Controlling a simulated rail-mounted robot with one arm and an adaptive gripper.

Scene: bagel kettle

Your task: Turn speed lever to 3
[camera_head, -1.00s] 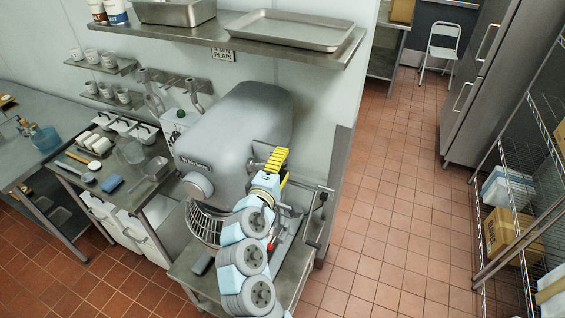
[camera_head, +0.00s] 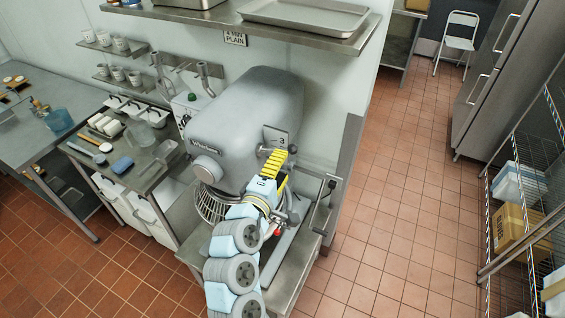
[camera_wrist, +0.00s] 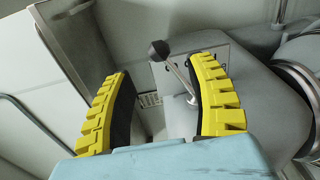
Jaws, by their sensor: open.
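The grey mixer (camera_head: 245,110) stands on a low steel table against the wall. A plate (camera_head: 277,138) marked with a 3 is on its side, just above my gripper. My gripper (camera_head: 270,162), with yellow ridged fingers, is beside the mixer. In the wrist view, the speed lever (camera_wrist: 179,73) is a thin metal rod with a dark round knob (camera_wrist: 159,50). The knob is between the lines of my open gripper's fingers (camera_wrist: 162,72), nearer the right one. The rod's lower part runs close to the right finger; I cannot tell if they touch. Most of the lever is hidden in the head view.
A steel shelf (camera_head: 300,32) with a tray hangs above the mixer. A wall edge (camera_head: 345,165) stands close to its right. The tiled floor (camera_head: 390,190) on the right is clear up to the wire rack (camera_head: 520,220). A side table (camera_head: 150,165) holds small items at the left.

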